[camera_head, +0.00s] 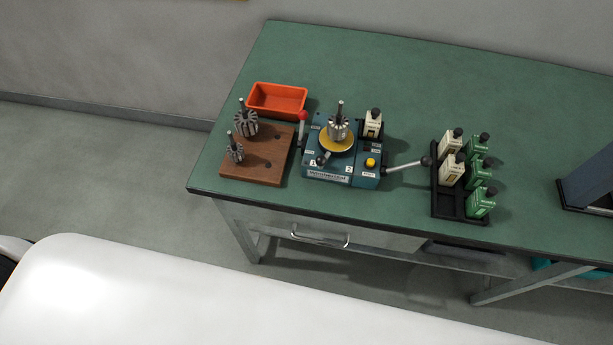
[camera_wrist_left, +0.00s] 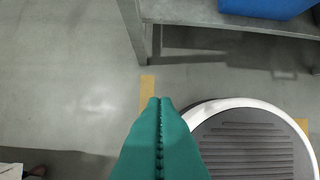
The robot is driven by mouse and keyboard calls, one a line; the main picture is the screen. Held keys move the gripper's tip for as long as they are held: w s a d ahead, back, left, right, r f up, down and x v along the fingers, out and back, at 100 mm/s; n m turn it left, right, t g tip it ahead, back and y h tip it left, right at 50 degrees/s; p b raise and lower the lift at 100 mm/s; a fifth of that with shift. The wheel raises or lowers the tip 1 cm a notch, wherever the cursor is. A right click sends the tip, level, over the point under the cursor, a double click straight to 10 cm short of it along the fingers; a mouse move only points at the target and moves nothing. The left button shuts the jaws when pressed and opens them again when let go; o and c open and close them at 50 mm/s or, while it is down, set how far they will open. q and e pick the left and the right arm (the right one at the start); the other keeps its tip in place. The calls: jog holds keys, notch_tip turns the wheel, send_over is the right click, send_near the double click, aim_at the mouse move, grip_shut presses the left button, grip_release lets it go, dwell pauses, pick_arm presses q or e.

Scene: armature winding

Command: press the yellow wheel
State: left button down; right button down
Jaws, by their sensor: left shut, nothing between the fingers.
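The yellow wheel (camera_head: 340,147) lies flat on top of a small blue machine (camera_head: 326,179) on the green-topped bench in the head view. A grey slotted armature (camera_head: 338,127) with an upright shaft stands on the wheel and hides its middle. A separate round yellow button (camera_head: 370,163) is on the machine's right front part. My left gripper (camera_wrist_left: 160,103) shows only in the left wrist view, with its teal fingers shut and empty above the grey floor, away from the wheel. My right gripper is not in view.
A red-knobbed lever (camera_head: 303,117) and a black-knobbed lever (camera_head: 407,164) flank the machine. A wooden block (camera_head: 256,172) with armatures and an orange tray (camera_head: 278,90) are left. A black rack (camera_head: 447,208) of bottles stands right. The bench's back is clear.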

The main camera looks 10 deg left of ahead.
pick_arm(q)
jog(key=w+d+r+n+t+h+b, duration=0.25)
jog(key=w+r+t+b, duration=0.4)
jog(key=w+r, duration=0.7)
jog(key=d+r+h+b, duration=0.1)
jog(key=d+r+b, duration=0.1)
jog(key=r, duration=0.2)
jog(key=d+r+n+h+b, duration=0.1)
jog(key=d+r+b, duration=0.1)
jog(key=r, duration=0.2)
jog(key=w+d+r+n+h+b, duration=0.1)
jog(key=d+r+h+b, duration=0.1)
jog(key=r, duration=0.3)
jog(key=shift+d+t, duration=0.1)
jog(key=shift+t, duration=0.15)
notch_tip(320, 180, up, 10)
jog(key=n+t+h, duration=0.2)
jog(key=n+t, duration=0.1)
jog(key=n, duration=0.3)
jog(key=shift+w+a+f+t+h, duration=0.25)
jog(key=shift+w+a+t+h, duration=0.1)
jog(key=shift+a+t, duration=0.1)
jog(key=p+x, duration=0.1)
jog(key=x, duration=0.9)
jog(key=shift+w, duration=0.1)
jog(key=d, duration=0.2)
jog(key=d+p, duration=0.1)
jog(key=shift+w, duration=0.25)
jog(key=shift+w+d+f, duration=0.1)
jog(key=shift+d, duration=0.35)
